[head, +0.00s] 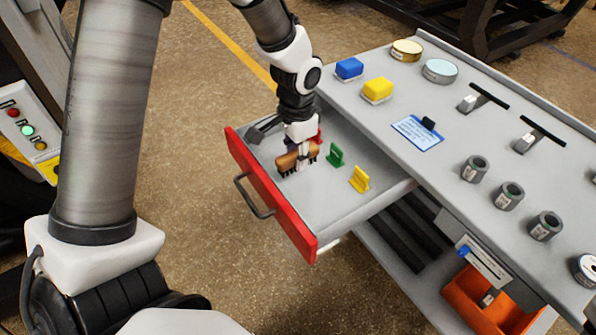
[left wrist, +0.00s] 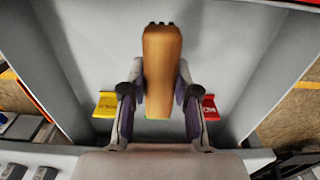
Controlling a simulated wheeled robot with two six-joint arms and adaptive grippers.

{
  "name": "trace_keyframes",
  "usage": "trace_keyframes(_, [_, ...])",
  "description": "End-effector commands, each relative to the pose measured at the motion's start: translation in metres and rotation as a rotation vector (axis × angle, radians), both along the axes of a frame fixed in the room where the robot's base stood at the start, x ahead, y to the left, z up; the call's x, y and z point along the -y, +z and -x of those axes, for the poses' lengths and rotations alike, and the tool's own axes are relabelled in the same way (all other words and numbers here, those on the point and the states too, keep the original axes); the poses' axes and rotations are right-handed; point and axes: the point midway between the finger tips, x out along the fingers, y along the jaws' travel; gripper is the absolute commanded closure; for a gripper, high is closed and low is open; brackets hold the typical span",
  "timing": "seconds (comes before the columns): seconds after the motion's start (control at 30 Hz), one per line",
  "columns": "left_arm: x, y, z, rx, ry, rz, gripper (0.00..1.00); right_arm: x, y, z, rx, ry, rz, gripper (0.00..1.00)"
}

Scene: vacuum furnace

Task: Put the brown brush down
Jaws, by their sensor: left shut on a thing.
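The brown brush (head: 289,161) is between the fingers of my left gripper (head: 302,150), with its dark bristles facing down. It is inside the open drawer (head: 328,208), low over the grey floor; I cannot tell whether the bristles touch it. In the left wrist view the brush (left wrist: 160,70) stands lengthwise between the fingers of the left gripper (left wrist: 160,92), which are shut on it. A green holder (head: 336,154) and a yellow holder (head: 359,179) stand right of the brush. A red holder (head: 319,136) is partly hidden behind the gripper. My right gripper is not in view.
The drawer has a red front (head: 270,195) with a dark handle (head: 252,197). The grey worktop (head: 440,175) carries blue (head: 349,68) and yellow (head: 377,89) blocks, tins and several grey cylinders. An orange bin (head: 480,305) sits below. The drawer floor nearest its front is clear.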

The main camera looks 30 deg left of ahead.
Motion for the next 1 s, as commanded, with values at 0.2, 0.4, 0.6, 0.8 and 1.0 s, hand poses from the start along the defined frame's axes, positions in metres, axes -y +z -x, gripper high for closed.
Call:
trace_keyframes(0.2, [0.0, -0.035, 0.0, -0.002, -0.001, 0.0, 1.0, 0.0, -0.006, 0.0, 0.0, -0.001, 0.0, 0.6])
trace_keyframes(0.4, [0.0, -0.049, -0.001, 0.001, -0.002, -0.001, 1.0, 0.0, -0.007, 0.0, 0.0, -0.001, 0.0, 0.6])
trace_keyframes(0.6, [0.0, -0.051, -0.001, 0.001, -0.002, 0.0, 1.0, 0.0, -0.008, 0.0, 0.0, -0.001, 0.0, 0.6])
trace_keyframes(0.8, [0.0, -0.052, -0.001, 0.001, -0.002, -0.001, 0.45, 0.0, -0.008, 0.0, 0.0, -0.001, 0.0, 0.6])
trace_keyframes(1.0, [0.0, -0.052, -0.001, 0.001, -0.002, -0.001, 0.45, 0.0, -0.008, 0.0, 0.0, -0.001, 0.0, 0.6])
